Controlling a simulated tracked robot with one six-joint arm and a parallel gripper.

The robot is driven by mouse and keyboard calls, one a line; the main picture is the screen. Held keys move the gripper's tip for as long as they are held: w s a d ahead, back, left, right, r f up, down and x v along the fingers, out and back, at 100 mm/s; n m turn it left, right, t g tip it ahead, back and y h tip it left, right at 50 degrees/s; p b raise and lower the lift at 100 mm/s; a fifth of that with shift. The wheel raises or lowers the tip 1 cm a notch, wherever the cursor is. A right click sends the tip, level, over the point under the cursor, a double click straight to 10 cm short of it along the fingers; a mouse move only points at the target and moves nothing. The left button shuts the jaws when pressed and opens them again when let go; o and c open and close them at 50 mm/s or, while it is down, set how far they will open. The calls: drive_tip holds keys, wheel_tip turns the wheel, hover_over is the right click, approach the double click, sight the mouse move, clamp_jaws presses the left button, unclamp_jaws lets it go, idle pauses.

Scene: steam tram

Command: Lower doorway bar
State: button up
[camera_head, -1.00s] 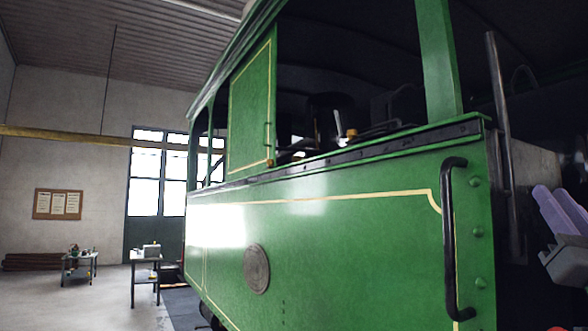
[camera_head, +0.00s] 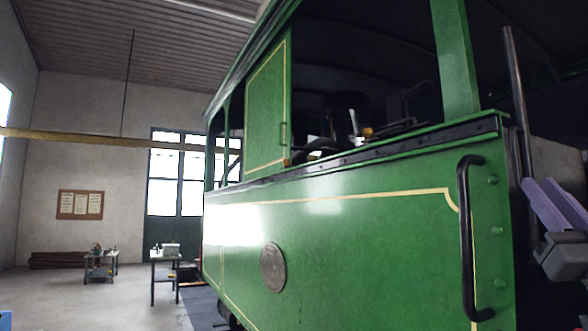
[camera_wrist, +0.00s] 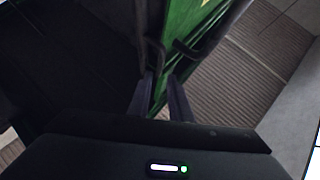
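A dark, slim bar (camera_head: 518,105) stands nearly upright in the cab doorway at the right of the head view, just behind the green cab's rear corner. I take it to be the doorway bar. My gripper (camera_head: 539,182) is at the right edge of that view, beside the bar's lower part in the picture; whether they touch I cannot tell. In the wrist view, the two fingers of my gripper (camera_wrist: 160,84) are apart with nothing clearly held between them. Dark rods show beyond the fingertips there, but I cannot tell which is the bar.
The green tram cab (camera_head: 350,240) fills the middle and right. A black curved handrail (camera_head: 467,240) sticks out near its rear corner, close to my gripper. Two small work tables (camera_head: 164,256) (camera_head: 100,266) stand far left on open floor. A notice board (camera_head: 80,205) hangs on the wall.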

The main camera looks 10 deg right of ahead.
sight(518, 161)
drive_tip(key=x, duration=1)
drive_tip(key=shift+w+r, duration=0.1)
drive_tip(key=shift+w, duration=0.05)
drive_tip(key=shift+c, duration=0.6)
clamp_jaws()
